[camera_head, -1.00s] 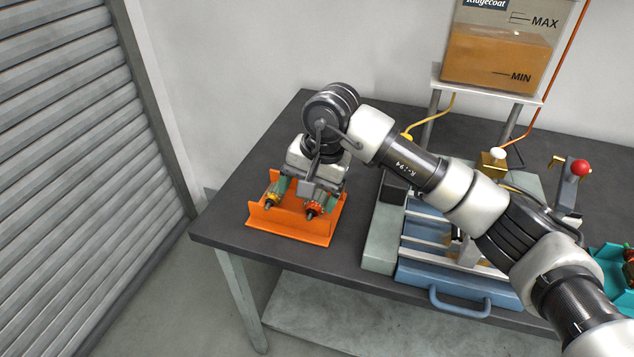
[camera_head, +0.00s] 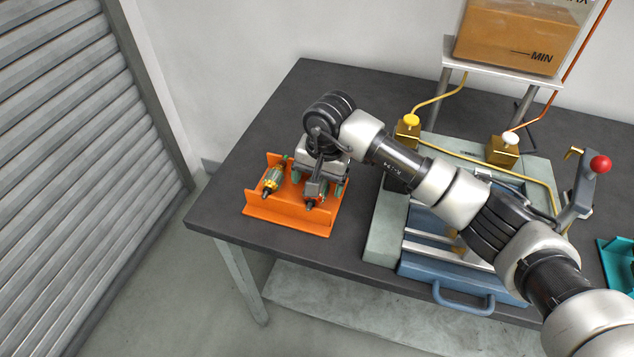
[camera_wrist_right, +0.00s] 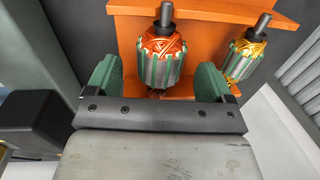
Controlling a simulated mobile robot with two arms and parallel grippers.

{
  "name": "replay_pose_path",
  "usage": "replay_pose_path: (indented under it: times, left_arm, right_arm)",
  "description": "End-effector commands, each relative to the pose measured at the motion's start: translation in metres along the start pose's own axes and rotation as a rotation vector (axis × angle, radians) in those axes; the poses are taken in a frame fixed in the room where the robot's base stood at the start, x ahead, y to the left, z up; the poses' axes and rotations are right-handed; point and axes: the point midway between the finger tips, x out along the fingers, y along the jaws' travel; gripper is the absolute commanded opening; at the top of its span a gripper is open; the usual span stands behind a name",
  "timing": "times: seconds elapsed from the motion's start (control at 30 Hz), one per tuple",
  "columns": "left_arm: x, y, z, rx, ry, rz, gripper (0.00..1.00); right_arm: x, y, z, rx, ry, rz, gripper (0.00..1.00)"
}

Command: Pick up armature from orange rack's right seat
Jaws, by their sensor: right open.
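The orange rack (camera_head: 285,216) sits on the left part of the dark table. Its right seat holds an armature with orange-red windings, clear in the right wrist view (camera_wrist_right: 163,60); in the head view my gripper hides most of it. A second armature with yellow windings (camera_head: 272,180) lies in the left seat and shows at the right of the wrist view (camera_wrist_right: 246,55). My right gripper (camera_head: 318,188) is open over the right seat, pointing down. In the wrist view its green fingers (camera_wrist_right: 156,83) stand on either side of the orange-red armature, with visible gaps. My left gripper is out of view.
A blue and grey winding fixture (camera_head: 450,279) with a handle and a red-knobbed lever (camera_head: 600,166) stands right of the rack. A teal tray (camera_head: 612,256) is at the right edge. Bare table (camera_head: 290,105) lies behind the rack.

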Motion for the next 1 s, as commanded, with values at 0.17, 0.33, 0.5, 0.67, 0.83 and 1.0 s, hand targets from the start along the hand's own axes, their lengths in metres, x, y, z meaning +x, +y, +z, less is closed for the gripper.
replay_pose_path:
  times: [0.17, 0.33, 0.5, 0.67, 0.83, 1.0]
  left_arm:
    - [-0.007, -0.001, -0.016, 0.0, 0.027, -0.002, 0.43]
    - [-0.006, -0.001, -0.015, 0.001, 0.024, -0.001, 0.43]
    - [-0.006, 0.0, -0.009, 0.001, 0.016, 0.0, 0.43]
    - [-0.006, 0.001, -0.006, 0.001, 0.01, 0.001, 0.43]
    - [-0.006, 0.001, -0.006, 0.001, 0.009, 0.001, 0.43]
    - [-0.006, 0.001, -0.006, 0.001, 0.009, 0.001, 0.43]
  right_arm:
    - [0.019, 0.0, 0.0, -0.001, -0.001, -0.002, 0.83]
    - [0.024, 0.0, 0.0, -0.001, 0.001, -0.003, 0.83]
    - [0.023, 0.0, 0.0, -0.001, 0.001, -0.002, 0.72]
    - [0.023, 0.0, 0.0, -0.001, 0.001, -0.002, 0.47]
    - [0.023, 0.0, 0.0, -0.001, 0.001, -0.002, 0.21]
    - [0.022, -0.001, -0.001, -0.001, 0.002, -0.004, 0.17]
